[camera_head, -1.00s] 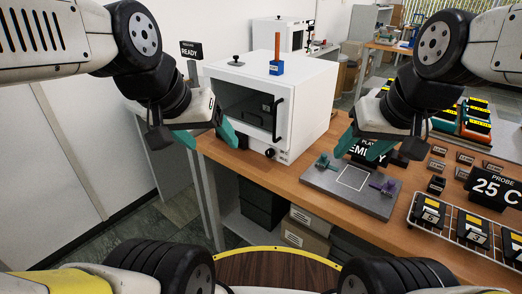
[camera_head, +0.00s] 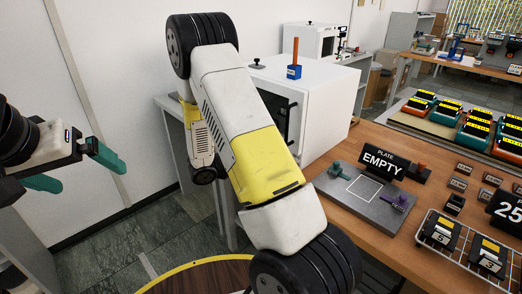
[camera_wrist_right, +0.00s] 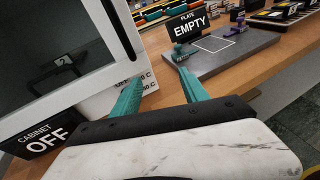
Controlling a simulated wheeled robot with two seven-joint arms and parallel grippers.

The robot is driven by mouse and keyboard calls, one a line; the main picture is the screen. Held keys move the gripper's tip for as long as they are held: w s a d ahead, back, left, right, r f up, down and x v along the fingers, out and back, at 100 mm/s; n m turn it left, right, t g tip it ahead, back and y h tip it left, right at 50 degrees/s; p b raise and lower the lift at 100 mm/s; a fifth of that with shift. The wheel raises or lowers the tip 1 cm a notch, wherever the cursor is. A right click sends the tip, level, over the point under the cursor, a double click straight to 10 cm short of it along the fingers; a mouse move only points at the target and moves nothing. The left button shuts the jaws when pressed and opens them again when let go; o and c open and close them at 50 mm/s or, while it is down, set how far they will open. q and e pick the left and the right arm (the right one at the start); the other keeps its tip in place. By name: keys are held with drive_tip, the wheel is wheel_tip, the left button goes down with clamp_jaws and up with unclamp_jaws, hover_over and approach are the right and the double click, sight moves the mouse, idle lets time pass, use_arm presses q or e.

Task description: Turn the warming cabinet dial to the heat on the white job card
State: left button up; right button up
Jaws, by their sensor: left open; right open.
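The white warming cabinet (camera_head: 332,108) stands on the wooden bench in the head view, its front mostly hidden behind my right arm. The right wrist view shows its front (camera_wrist_right: 75,98) close up, with a black sign (camera_wrist_right: 42,137) reading CABINET OFF and partly hidden temperature marks ending in C (camera_wrist_right: 147,80). The dial is not visible; I cannot make out a white job card. My right gripper (camera_wrist_right: 157,92) is open and empty, in front of the cabinet's lower right part. My left gripper (camera_head: 78,170) is open and empty at the far left, away from the bench.
A grey plate (camera_head: 350,203) with a sign reading EMPTY (camera_head: 383,163) lies right of the cabinet. A wire rack (camera_head: 462,258) with black blocks is at the bench's right front. A blue block with an orange stick (camera_head: 294,68) stands on the cabinet. Floor at left is clear.

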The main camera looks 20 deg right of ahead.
drive_tip(key=w+a+f+n+t+h, duration=0.1)
drive_tip(key=w+a+f+n+t, duration=0.1)
drive_tip(key=w+f+n+t, duration=0.45)
drive_tip(key=shift+g, duration=0.35)
drive_tip(key=x, duration=0.7)
drive_tip(key=shift+s+d+r, duration=0.2)
drive_tip(key=shift+s+r, duration=0.15)
drive_tip(key=shift+s, duration=0.05)
clamp_jaws()
